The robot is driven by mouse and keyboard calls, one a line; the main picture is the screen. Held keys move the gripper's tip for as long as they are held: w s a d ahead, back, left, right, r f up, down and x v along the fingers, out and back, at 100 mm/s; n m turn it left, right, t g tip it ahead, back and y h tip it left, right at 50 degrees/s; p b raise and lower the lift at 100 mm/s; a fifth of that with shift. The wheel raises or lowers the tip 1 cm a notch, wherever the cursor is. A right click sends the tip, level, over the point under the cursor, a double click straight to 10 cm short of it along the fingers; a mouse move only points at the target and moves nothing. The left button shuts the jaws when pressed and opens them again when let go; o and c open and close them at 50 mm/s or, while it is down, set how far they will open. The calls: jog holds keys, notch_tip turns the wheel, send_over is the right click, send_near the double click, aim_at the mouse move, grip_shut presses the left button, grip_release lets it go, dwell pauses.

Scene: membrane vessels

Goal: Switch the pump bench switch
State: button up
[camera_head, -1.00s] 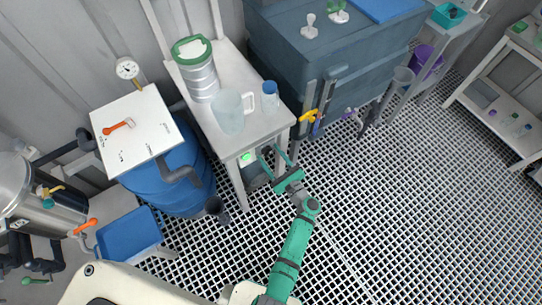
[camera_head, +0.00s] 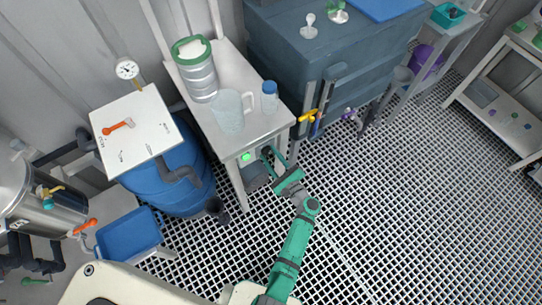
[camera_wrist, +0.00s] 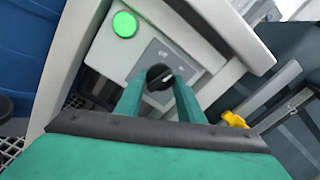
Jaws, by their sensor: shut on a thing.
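The pump bench switch (camera_wrist: 160,77) is a black rotary knob on a grey plate (camera_wrist: 178,57) on the front of the white bench, seen in the wrist view. A lit green button or lamp (camera_wrist: 124,24) is up and left of it; it also shows in the head view (camera_head: 246,156). My green gripper (camera_wrist: 160,92) has one finger on each side of the knob and is shut on it. In the head view my gripper (camera_head: 272,161) reaches the bench front, and the knob is mostly hidden by the fingers.
The bench top (camera_head: 207,124) holds a green-lidded container (camera_head: 197,75), a clear jug (camera_head: 229,110) and a blue-capped bottle (camera_head: 269,98). A blue barrel (camera_head: 180,180) stands left. Yellow-handled valve (camera_head: 308,116) and dark pipes are right of the bench. The grated floor (camera_head: 380,220) at right is clear.

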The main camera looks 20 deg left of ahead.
jog(key=n, duration=0.3)
jog(key=shift+n, duration=0.4)
jog(key=n, duration=0.3)
jog(key=shift+w+n, duration=0.1)
jog(key=shift+n, duration=0.3)
jog(key=shift+a+n, duration=0.1)
jog(key=shift+n, duration=0.7)
jog(key=o, duration=1.1)
jog(key=shift+c, duration=0.2)
jog(key=v, duration=1.1)
